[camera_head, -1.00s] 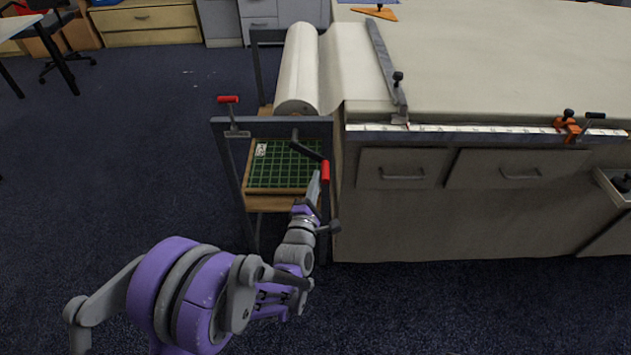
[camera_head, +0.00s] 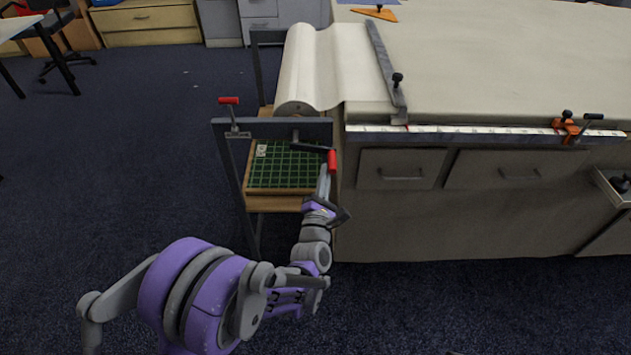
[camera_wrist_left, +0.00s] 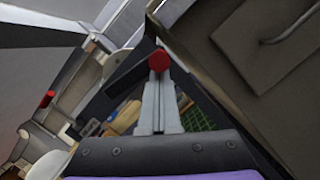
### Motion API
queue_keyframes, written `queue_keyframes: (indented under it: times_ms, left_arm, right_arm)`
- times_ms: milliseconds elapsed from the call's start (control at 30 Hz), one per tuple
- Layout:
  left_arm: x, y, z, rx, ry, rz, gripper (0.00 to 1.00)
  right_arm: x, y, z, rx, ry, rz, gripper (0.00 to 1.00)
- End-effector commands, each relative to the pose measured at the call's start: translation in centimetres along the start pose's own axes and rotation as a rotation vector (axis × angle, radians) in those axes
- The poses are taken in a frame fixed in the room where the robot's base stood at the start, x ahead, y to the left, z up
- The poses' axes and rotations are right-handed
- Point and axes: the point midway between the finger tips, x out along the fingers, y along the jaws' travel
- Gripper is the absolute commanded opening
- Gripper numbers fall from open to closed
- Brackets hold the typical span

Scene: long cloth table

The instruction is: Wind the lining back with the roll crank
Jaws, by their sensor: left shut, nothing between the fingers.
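The pale lining roll (camera_head: 301,72) lies in the grey roll stand (camera_head: 262,128) at the table's left end, and its sheet runs to the table top. The roll crank (camera_head: 314,149) is on the stand's front bar, its arm pointing right and slightly down. Its red handle (camera_head: 332,161) is at the outer end and also shows in the left wrist view (camera_wrist_left: 149,69). My left gripper (camera_head: 326,177) is shut and empty, its fingertips right at the handle from below. Whether they touch it I cannot tell. My right gripper is not in view.
Another red-handled lever (camera_head: 229,101) stands at the stand's left corner. A green gridded board (camera_head: 284,166) lies on the stand's wooden shelf. A metal bar (camera_head: 387,72) and an orange clamp (camera_head: 567,127) are on the long table (camera_head: 500,60). The floor left of the stand is clear.

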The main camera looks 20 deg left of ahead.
Motion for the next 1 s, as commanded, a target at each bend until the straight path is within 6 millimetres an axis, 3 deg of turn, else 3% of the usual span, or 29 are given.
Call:
queue_keyframes:
  times_ms: [400,1000]
  left_arm:
    - [0.4,0.5,1.4,-0.161,-0.001,0.041,0.0]
    - [0.4,0.5,1.4,-0.174,-0.001,0.044,0.0]
  right_arm:
    - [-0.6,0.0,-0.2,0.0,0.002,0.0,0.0]
    - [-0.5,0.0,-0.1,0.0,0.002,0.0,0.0]
